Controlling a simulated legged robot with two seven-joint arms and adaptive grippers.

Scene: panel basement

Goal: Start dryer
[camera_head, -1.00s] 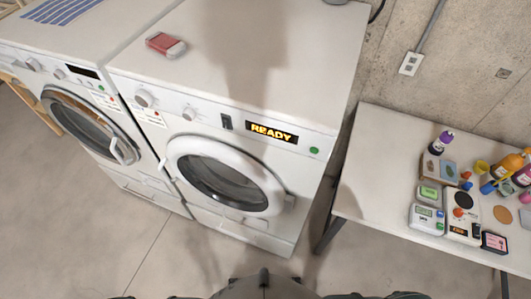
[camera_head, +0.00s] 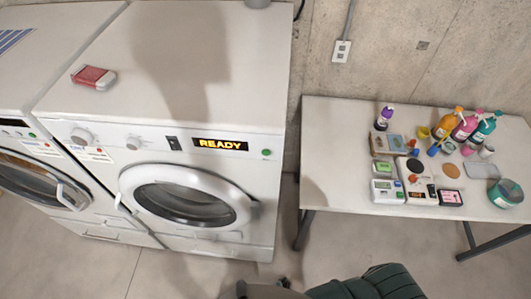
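The dryer (camera_head: 262,185) is a white front-loading machine in the middle of the head view. Its round glass door (camera_head: 185,203) looks closed. The display (camera_head: 220,144) on its front panel reads READY in yellow. A green button (camera_head: 266,153) sits at the right end of the panel. A small black switch (camera_head: 174,143) is left of the display, with two white knobs (camera_head: 82,136) further left. Neither of my grippers can be made out.
A second white machine (camera_head: 20,105) stands against the dryer's left side. A red and white box (camera_head: 93,76) lies on the dryer top. A white table (camera_head: 345,190) at the right holds bottles and small devices. Bare floor (camera_head: 210,272) lies in front of the dryer.

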